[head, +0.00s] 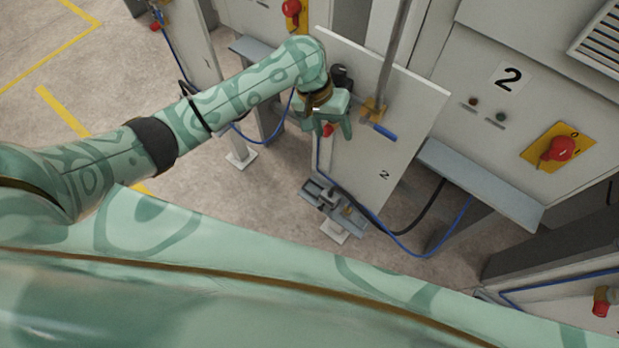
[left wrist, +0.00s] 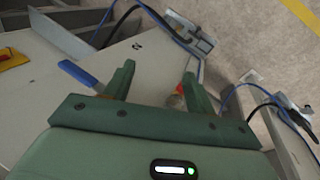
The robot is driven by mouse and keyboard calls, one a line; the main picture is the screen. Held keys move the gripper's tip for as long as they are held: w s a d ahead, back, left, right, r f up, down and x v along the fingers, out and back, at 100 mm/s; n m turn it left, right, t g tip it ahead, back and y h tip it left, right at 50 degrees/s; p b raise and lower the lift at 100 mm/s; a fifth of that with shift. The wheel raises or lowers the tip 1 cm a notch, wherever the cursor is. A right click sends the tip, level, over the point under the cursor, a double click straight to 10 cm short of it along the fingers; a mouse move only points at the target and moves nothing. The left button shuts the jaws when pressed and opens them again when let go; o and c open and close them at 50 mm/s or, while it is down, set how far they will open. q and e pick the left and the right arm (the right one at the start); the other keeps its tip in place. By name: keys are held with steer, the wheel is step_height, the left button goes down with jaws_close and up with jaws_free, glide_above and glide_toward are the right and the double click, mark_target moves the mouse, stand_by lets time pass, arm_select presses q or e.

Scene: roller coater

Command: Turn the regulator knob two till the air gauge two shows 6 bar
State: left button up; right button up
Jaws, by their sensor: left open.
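A pale panel marked 2 (head: 400,130) stands in the middle of the head view. A round black part (head: 341,76) sits near its upper left; I cannot tell if it is regulator knob two or air gauge two. No dial reading shows. My left gripper (head: 333,128) is open in front of the panel, just below the black part. In the left wrist view my left gripper (left wrist: 158,70) has its fingers apart over the panel face (left wrist: 120,62), with no knob clearly visible between them. A small red part (left wrist: 186,82) is close by the right finger. My right gripper is not in view.
A blue-handled valve (head: 385,132) is on the panel, right of my gripper, beside a vertical pipe (head: 394,50). A cabinet with a red rotary switch (head: 558,149) stands at right. Blue and black hoses (head: 440,235) hang below. Open floor (head: 60,70) lies at left.

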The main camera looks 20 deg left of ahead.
arm_select(q)
steer(key=s+a+f+n+b, duration=0.1)
steer(key=a+f+b, duration=0.1)
steer(key=f, duration=0.8)
steer(key=s+a+f+t+b, duration=0.1)
steer(key=a+f+b, duration=0.1)
steer(key=f, duration=0.8)
steer(key=shift+f+n+b, duration=0.25)
steer(key=shift+n+b, duration=0.15)
steer(key=shift+b, duration=0.45)
